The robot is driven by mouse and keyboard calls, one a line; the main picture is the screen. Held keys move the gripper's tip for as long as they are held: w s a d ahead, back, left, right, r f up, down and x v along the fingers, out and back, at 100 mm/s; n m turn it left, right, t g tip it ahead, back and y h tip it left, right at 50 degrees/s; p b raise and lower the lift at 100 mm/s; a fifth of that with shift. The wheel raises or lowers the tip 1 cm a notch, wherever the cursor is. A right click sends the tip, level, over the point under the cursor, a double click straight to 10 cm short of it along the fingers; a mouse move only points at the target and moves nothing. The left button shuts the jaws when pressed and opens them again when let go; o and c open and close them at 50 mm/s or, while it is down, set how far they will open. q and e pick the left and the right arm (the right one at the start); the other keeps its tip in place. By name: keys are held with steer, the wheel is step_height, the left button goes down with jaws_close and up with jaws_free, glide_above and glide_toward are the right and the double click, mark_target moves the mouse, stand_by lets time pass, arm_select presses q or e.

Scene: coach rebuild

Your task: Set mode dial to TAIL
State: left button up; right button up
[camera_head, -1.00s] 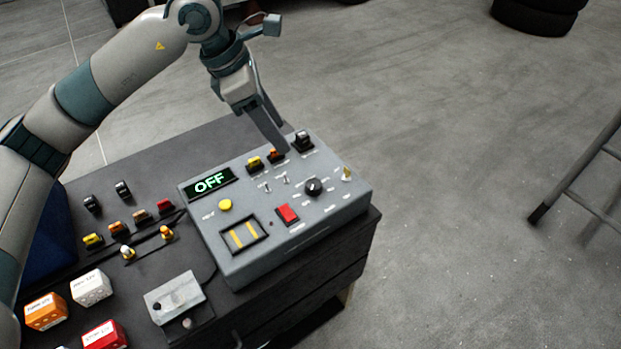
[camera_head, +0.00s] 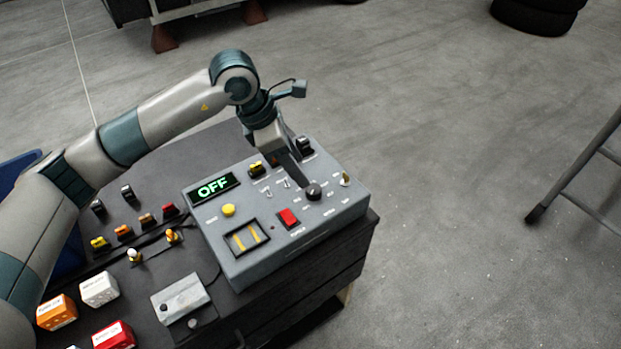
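The grey control box (camera_head: 346,208) sits on the dark bench top, its display (camera_head: 212,187) reading OFF. The black mode dial (camera_head: 314,192) is on the right part of the panel, with small labels around it too small to read. My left gripper (camera_head: 301,183) reaches down over the panel from behind, its fingertips just left of the dial. I cannot tell whether they touch it. The fingers overlap in this view, so their opening is hidden. My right gripper is not in view.
Close to the dial are a red switch (camera_head: 289,218), a small toggle (camera_head: 345,179) and a black switch (camera_head: 304,146). A yellow button (camera_head: 228,210) is further left. Loose switches and white, orange and red blocks lie on the bench at left.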

mark_target(313, 189)
arm_select(q)
steer(key=p+x, duration=0.2)
steer(key=x, duration=0.4)
steer(key=shift+d+f, duration=0.15)
steer(key=shift+f, duration=0.2)
steer(key=shift+p+x, duration=0.3)
steer(key=shift+x, duration=0.45)
steer(key=shift+w, duration=0.1)
steer(key=c, duration=1)
